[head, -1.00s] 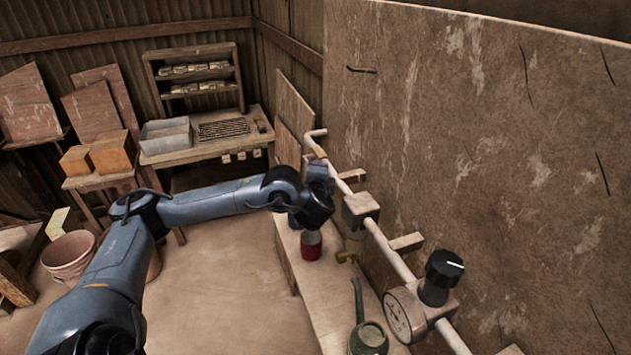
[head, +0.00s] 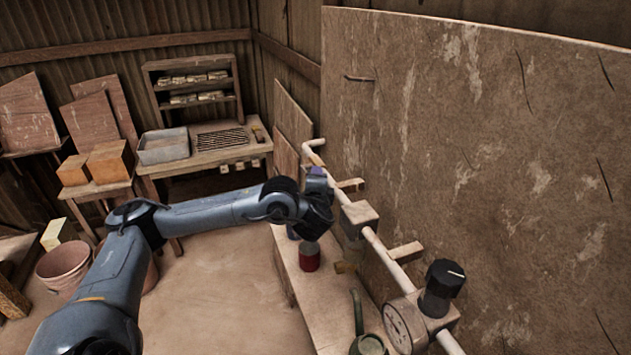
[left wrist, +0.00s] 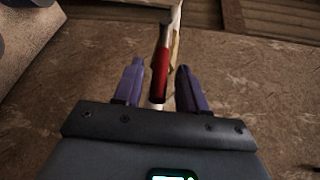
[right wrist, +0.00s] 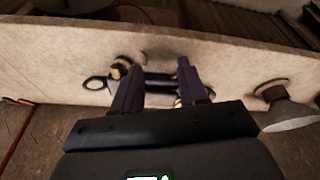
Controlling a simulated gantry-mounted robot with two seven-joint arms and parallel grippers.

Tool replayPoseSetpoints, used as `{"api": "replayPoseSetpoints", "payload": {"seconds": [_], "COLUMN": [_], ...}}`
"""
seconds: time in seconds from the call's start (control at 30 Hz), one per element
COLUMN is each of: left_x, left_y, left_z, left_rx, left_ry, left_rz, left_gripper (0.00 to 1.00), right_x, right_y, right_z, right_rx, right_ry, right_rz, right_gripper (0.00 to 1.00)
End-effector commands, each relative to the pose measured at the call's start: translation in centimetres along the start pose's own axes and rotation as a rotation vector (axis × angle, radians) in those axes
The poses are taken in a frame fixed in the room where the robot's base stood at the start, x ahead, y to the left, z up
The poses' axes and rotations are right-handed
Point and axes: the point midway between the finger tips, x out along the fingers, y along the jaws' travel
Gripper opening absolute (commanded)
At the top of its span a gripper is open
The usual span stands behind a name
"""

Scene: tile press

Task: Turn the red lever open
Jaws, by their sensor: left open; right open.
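The red lever (left wrist: 160,72) shows in the left wrist view, pointing down from the pipe toward my palm. My left gripper (left wrist: 160,76) is open, and the lever's red grip lies between its two purple fingers with a visible gap on the right; contact cannot be told. In the head view my left gripper (head: 318,182) is beside the white pipe (head: 375,241) along the wall, and the lever is hidden there. My right gripper (right wrist: 156,78) is open and empty in the right wrist view, over a dark ring-ended tool (right wrist: 150,82); it is outside the head view.
A grey box (head: 360,218), a gauge (head: 400,325) and a black knob (head: 441,287) sit along the pipe. Below are a red can (head: 309,257) and a green watering can (head: 369,344) on a bench (head: 325,308).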

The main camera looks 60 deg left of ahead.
Motion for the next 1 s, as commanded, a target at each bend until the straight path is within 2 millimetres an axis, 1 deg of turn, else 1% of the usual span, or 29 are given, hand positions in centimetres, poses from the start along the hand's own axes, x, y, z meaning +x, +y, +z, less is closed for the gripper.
{"api": "replayPoseSetpoints", "payload": {"seconds": [0.13,0.27,0.37,0.5,0.7,0.8,1.0], "left_x": [-0.5,-1.6,-2.9,-5.5,-8.6,-9.7,-10.7], "left_y": [-0.1,-0.2,-0.3,-0.2,0.0,0.0,0.0], "left_z": [-0.1,-0.1,0.0,0.0,-0.1,-0.1,0.0], "left_rx": [0.001,0.002,0.002,0.0,-0.002,-0.002,-0.001], "left_ry": [0.002,0.004,0.003,0.004,0.003,0.002,0.001], "left_rz": [0.001,0.003,0.004,0.005,0.002,0.001,0.001], "left_gripper": [0.41,0.41,0.41,0.41,0.41,0.41,0.41], "right_x": [-0.4,-1.3,-2.3,-3.3,-3.7,-3.7,-3.7], "right_y": [0.0,0.0,0.1,0.2,0.3,0.3,0.3], "right_z": [-0.1,-0.4,-0.7,-1.0,-1.1,-1.1,-1.1], "right_rx": [0.0,0.0,-0.001,-0.003,-0.009,-0.01,-0.009], "right_ry": [0.0,-0.001,-0.001,-0.001,-0.002,-0.003,-0.004], "right_rz": [0.0,0.0,0.0,0.002,0.006,0.007,0.007], "right_gripper": [0.43,0.43,0.43,0.43,0.43,0.43,0.43]}}
